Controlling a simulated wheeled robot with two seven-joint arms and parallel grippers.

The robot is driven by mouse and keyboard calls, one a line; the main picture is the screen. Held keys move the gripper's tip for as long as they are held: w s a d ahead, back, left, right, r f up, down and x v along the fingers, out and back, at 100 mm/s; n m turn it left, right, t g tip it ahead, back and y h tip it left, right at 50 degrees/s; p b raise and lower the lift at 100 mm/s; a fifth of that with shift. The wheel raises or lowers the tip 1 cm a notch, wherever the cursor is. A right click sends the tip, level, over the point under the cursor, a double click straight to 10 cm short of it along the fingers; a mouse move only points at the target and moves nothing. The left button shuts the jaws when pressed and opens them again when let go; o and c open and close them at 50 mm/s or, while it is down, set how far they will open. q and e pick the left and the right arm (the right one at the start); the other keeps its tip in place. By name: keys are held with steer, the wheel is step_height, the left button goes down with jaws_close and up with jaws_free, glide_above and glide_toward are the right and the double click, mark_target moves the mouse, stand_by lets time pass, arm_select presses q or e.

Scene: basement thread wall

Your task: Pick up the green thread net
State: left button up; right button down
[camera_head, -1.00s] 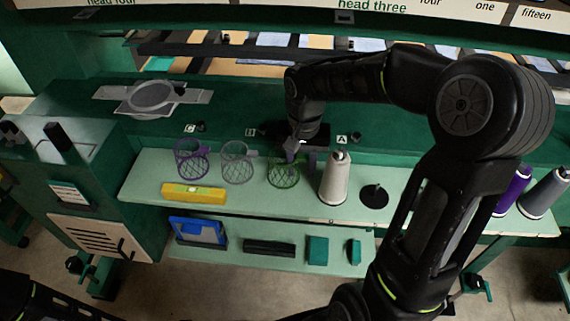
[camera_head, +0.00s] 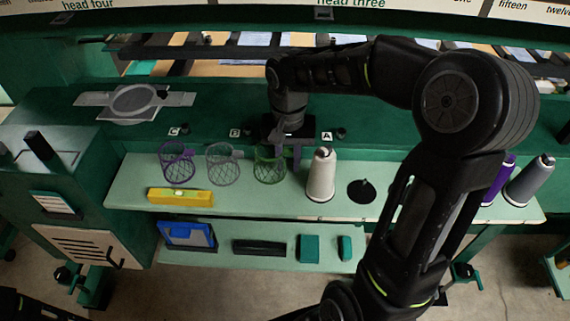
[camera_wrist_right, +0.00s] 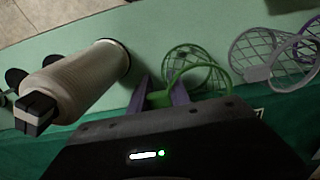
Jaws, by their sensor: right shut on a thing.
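The green thread net (camera_head: 270,166) is an open mesh basket, over the pale green shelf near its middle. It also shows in the right wrist view (camera_wrist_right: 197,70), with its handle end between my fingers. My right gripper (camera_head: 288,150) is shut on it from the back right; its purple-grey fingertips (camera_wrist_right: 160,95) also show in the wrist view. The net looks slightly raised, though its gap above the shelf is hard to judge. My left gripper is out of view.
A grey net (camera_head: 223,165) and a purple net (camera_head: 177,163) stand left of it. A cream thread cone (camera_head: 321,176) stands close on the right, then a black spindle base (camera_head: 361,191). A yellow level (camera_head: 180,197) lies in front. The lower shelf holds a blue-framed item (camera_head: 187,235).

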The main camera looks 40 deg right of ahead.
step_height(320, 180, up, 8)
steer(key=shift+r+b, duration=0.25)
steer(key=shift+b, duration=0.2)
steer(key=shift+a+f, duration=0.1)
stand_by(0.3)
